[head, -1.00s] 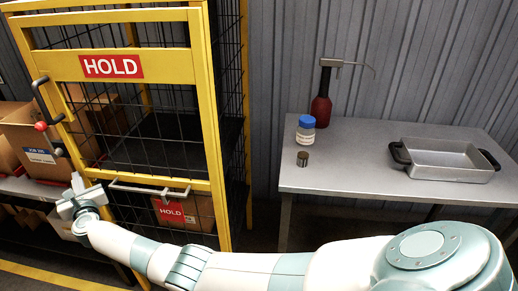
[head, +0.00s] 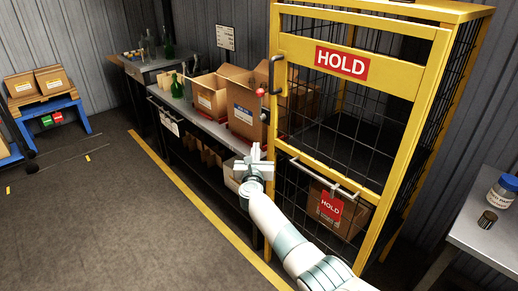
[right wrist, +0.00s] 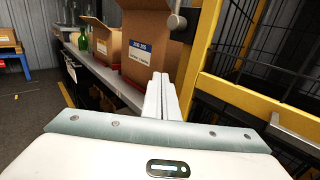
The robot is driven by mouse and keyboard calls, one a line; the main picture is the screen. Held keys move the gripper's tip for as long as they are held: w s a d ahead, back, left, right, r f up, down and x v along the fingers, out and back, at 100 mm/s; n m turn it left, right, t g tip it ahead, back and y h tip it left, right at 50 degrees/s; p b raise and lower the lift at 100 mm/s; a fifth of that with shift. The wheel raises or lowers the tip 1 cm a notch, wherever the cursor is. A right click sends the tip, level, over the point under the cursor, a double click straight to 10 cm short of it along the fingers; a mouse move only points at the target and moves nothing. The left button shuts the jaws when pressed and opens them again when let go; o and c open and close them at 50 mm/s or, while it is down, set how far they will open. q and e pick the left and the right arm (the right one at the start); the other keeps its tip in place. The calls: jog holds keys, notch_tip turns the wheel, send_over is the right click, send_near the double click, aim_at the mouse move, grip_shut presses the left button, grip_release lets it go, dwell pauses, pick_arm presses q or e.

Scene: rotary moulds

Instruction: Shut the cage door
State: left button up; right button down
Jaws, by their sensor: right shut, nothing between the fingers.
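The cage door (head: 345,115) is a yellow frame with wire mesh and a red HOLD sign (head: 342,62). I cannot tell whether the door sits fully against the cage frame. My right gripper (head: 255,154) is shut and empty, left of the door's lower left edge, apparently apart from it. In the right wrist view its fingers (right wrist: 162,97) point toward a cardboard box, with yellow framing to the right. My left gripper is not in view.
A shelf bench (head: 205,122) with cardboard boxes (head: 253,108) stands left of the cage. A box with a HOLD label (head: 330,207) is inside the cage. A table (head: 482,232) with a blue-capped jar (head: 502,193) is at right. The floor at left is mostly free.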

jog(key=s+a, duration=0.5)
jog(key=a, duration=0.1)
jog(key=shift+s+a, duration=0.3)
jog(key=shift+a, duration=0.05)
jog(key=shift+f, duration=0.1)
